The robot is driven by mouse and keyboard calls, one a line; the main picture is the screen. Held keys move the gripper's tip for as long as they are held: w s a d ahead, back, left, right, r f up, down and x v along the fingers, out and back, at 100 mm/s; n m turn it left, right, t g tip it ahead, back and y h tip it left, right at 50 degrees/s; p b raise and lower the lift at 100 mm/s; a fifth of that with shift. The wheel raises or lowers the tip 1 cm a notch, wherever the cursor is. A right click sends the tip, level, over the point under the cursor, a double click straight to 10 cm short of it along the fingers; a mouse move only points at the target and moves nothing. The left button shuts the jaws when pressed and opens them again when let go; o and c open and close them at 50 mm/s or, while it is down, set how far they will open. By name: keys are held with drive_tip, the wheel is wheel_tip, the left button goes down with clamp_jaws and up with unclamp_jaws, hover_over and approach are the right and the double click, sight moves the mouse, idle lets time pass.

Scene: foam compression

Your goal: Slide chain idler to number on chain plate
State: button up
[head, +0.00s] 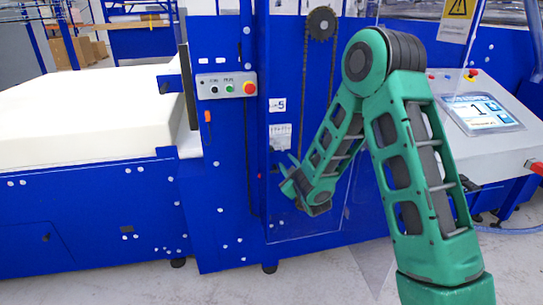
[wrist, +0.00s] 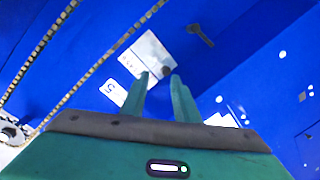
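A toothed sprocket (head: 320,22) carries a chain (head: 303,80) down the blue machine front; the chain also shows in the wrist view (wrist: 92,72). A white plate with printed marks (head: 280,137) is left of the chain, below a label reading 5 (head: 278,105). In the wrist view the plate (wrist: 143,52) and label (wrist: 112,92) lie beyond the fingers. I cannot tell for certain which part is the chain idler. My gripper (head: 286,174) is below the plate in the head view. In the wrist view my gripper (wrist: 159,82) is open, with nothing seen between its fingers.
A dark key-shaped part (wrist: 201,35) is on the blue panel. A button box (head: 226,86) and a large foam block (head: 85,115) are at left. A clear panel edge (head: 330,236) shows near my forearm.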

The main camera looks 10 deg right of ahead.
sight(271, 150)
drive_tip(key=shift+n+t+y, duration=0.6)
drive_tip(key=shift+n+y, duration=0.1)
drive_tip(key=shift+w+a+f, duration=0.2)
drive_tip(key=shift+w+a, duration=0.3)
drive_tip(key=shift+w, duration=1.35)
drive_tip(key=shift+w+a+f, duration=0.2)
drive_tip(key=shift+w+a, duration=0.25)
drive_tip(key=shift+w, duration=1.4)
drive_tip(key=shift+w+a+f, duration=0.2)
drive_tip(key=shift+w+a, duration=0.3)
drive_tip(key=shift+w, duration=1.35)
clamp_jaws()
